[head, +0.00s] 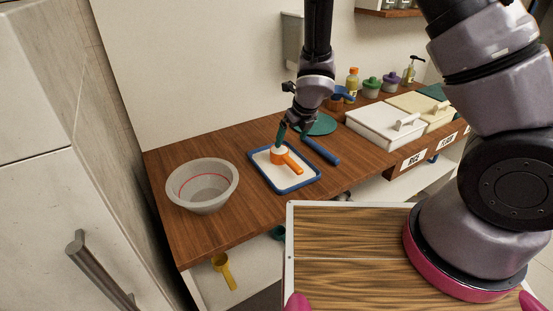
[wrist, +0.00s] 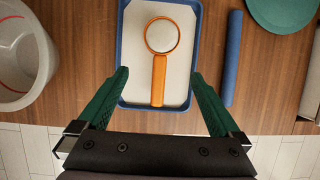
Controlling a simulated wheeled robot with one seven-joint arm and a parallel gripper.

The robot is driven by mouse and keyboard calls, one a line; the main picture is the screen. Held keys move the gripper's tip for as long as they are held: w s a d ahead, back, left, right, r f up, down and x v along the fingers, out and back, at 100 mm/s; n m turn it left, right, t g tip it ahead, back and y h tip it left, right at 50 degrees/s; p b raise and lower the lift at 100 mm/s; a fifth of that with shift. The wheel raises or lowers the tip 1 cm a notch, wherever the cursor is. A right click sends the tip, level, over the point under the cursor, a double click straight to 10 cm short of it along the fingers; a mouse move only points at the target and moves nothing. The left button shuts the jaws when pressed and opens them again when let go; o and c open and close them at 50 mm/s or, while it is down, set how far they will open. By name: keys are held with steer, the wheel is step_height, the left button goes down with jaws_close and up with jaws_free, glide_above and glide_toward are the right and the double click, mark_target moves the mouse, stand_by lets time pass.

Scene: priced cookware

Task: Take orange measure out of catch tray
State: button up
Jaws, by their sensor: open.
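The orange measure (head: 287,160) lies in the catch tray, a white tray with a blue rim (head: 286,190), on the wooden counter. In the wrist view the measure (wrist: 158,78) has its round cup toward the top and its straight handle toward my gripper. The tray's blue rim (wrist: 121,50) also shows there. My gripper (wrist: 158,80) is open, with its green fingers on either side of the handle's lower end and apart from it. In the head view my gripper (head: 290,138) is over the tray, and its fingers hide part of the tray's far side.
A grey bowl with a red line (head: 203,187) stands left of the tray. A blue cylinder (head: 320,150) and a green disc (head: 322,125) lie to its right. White lidded bins (head: 380,124) stand farther right. A yellow measure (head: 223,270) hangs below the counter's front edge.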

mark_target(284, 154)
steer(key=x, duration=0.5)
steer(key=shift+s, duration=0.1)
steer(key=shift+x, duration=2.9)
jaws_close()
steer(key=shift+w, duration=0.2)
